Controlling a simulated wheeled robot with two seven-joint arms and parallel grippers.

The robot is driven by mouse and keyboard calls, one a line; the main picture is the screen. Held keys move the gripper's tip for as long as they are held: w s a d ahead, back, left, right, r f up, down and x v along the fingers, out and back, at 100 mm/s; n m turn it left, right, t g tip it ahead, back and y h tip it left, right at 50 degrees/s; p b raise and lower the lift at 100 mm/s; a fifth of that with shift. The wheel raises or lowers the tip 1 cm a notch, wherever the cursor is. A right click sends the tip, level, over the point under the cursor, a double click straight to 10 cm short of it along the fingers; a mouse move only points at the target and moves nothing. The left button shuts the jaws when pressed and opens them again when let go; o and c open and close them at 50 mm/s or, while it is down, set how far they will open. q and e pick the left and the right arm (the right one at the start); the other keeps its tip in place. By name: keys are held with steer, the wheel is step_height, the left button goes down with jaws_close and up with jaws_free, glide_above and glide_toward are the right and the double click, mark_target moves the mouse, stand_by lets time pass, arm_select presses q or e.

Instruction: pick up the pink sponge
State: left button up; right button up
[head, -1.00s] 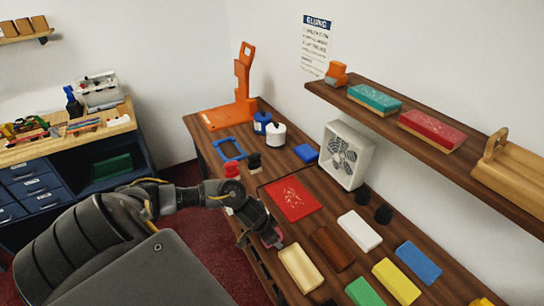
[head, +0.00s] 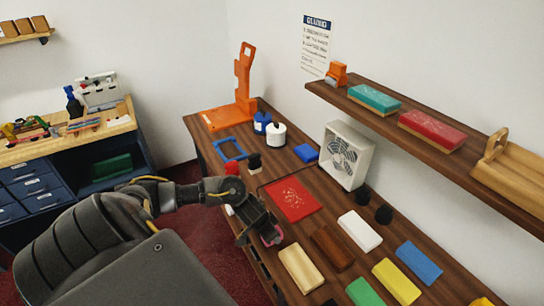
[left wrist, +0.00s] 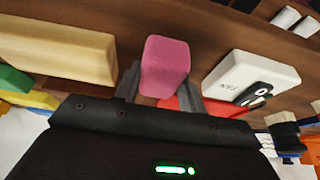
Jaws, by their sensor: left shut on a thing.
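The pink sponge (left wrist: 166,66) is a small pink block between the two fingers of my left gripper (left wrist: 160,86) in the left wrist view. The fingers are shut on it, one at each side. In the head view only a small part of the pink sponge (head: 272,238) shows at the tip of my left gripper (head: 258,238), by the counter's near edge. The gripper hides the rest of it. My right gripper is in neither view.
A cream block (head: 300,267) lies close to the right of the gripper, and a red panel (head: 292,200) lies behind it. Brown (head: 332,247), white (head: 359,231), yellow (head: 396,281) and other blocks cover the counter's right. A fan (head: 347,155) stands against the wall, below a shelf (head: 440,143).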

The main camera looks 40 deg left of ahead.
arm_select(q)
steer(key=s+a+r+b, duration=0.4)
steer(key=s+a+r, duration=0.5)
steer(key=r, duration=0.3)
steer(key=shift+s+a, duration=0.35)
steer(key=shift+a, duration=0.2)
